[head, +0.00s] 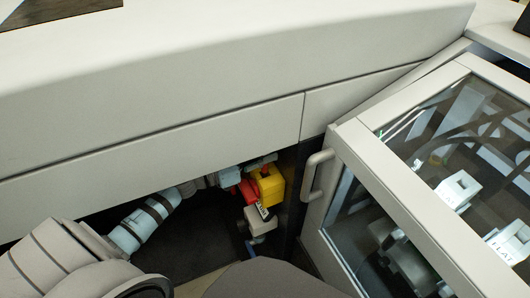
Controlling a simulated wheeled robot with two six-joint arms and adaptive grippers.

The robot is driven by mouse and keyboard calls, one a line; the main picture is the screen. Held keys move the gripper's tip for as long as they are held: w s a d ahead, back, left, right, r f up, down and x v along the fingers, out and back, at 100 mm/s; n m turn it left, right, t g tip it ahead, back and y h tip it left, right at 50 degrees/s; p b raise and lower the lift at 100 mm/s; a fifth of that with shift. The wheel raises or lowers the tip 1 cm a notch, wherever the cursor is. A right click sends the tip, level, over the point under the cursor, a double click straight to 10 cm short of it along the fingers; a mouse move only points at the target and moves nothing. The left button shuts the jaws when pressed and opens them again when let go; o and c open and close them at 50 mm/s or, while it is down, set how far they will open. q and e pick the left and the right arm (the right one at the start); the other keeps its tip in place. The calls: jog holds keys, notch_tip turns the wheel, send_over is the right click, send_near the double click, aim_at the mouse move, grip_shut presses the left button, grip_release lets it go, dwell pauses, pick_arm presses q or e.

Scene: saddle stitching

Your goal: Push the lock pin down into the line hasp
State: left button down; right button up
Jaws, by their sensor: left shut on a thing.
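My left arm reaches in from the lower left, under the long pale panel. My left gripper (260,163) is at the dark opening beside the door frame, small and partly hidden by the panel edge. A yellow block (271,187), which I take for the lock pin's body, is right below the gripper, and the gripper is shut on it. A red part (246,191), perhaps the line hasp, is just left of the yellow block. How far the pin sits in the hasp cannot be seen. My right gripper is not in view.
A pale box (259,224) with a small label is below the yellow block. A glazed door (385,190) with a grey handle (315,174) stands close on the right. The long pale panel (150,150) overhangs from above. The space below left is dark.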

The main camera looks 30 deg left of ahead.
aim_at(265, 167)
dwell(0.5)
pick_arm(q)
jog(key=shift+p, duration=0.35)
jog(key=shift+f+b, duration=1.8)
jog(key=shift+f, duration=0.75)
jog(key=c, duration=1.4)
grip_release()
jog(key=shift+c, duration=0.2)
